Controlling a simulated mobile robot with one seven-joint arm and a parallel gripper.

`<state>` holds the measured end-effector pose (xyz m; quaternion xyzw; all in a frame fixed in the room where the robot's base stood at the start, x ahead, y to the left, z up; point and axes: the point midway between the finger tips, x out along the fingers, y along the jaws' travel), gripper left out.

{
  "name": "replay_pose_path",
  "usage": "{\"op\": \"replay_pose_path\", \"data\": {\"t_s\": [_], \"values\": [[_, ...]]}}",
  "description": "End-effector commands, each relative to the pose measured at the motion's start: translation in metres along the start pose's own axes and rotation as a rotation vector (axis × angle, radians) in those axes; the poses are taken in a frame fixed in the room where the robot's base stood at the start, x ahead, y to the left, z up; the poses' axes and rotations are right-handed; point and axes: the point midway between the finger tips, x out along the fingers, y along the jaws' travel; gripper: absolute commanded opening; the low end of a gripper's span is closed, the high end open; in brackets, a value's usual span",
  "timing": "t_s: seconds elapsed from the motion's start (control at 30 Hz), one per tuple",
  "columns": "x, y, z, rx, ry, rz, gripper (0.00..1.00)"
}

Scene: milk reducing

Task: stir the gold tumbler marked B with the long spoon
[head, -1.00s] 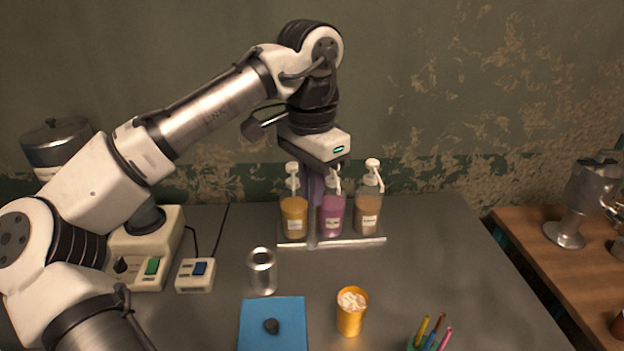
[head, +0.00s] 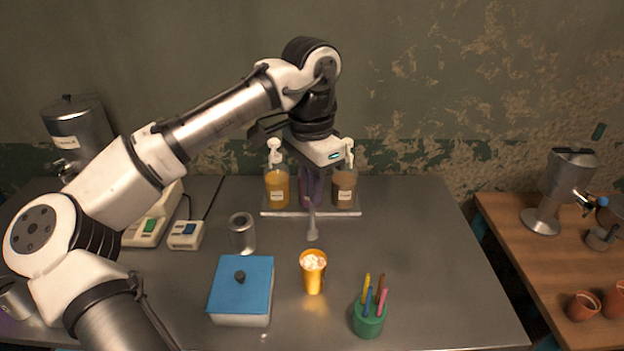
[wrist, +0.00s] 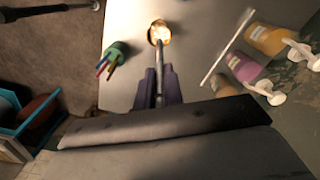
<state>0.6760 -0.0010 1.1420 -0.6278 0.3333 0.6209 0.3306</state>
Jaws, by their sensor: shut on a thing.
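The gold tumbler (head: 313,272) stands upright on the grey table with pale, whitish contents at its top. Its letter mark is not readable. My gripper (head: 311,190) is shut on the long spoon (head: 311,222), which hangs down in front of the pump bottles. In the head view the spoon's tip is behind the tumbler and apart from it. In the wrist view the gripper's purple fingers (wrist: 159,88) hold the spoon (wrist: 159,75), and its far end overlaps the tumbler (wrist: 159,33).
Pump bottles (head: 277,188) stand on a rack behind the gripper. A metal cup (head: 242,233) and a blue-lidded box (head: 242,285) are left of the tumbler. A green pen holder (head: 368,318) is at front right. The table's right part is clear.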

Motion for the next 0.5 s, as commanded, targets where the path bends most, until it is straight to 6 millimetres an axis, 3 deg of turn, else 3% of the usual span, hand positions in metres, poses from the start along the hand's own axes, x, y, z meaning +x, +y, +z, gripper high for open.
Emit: {"op": "replay_pose_path", "data": {"t_s": [0.5], "values": [[0.017,-0.001,0.0,0.004,-0.002,-0.001,0.0]]}}
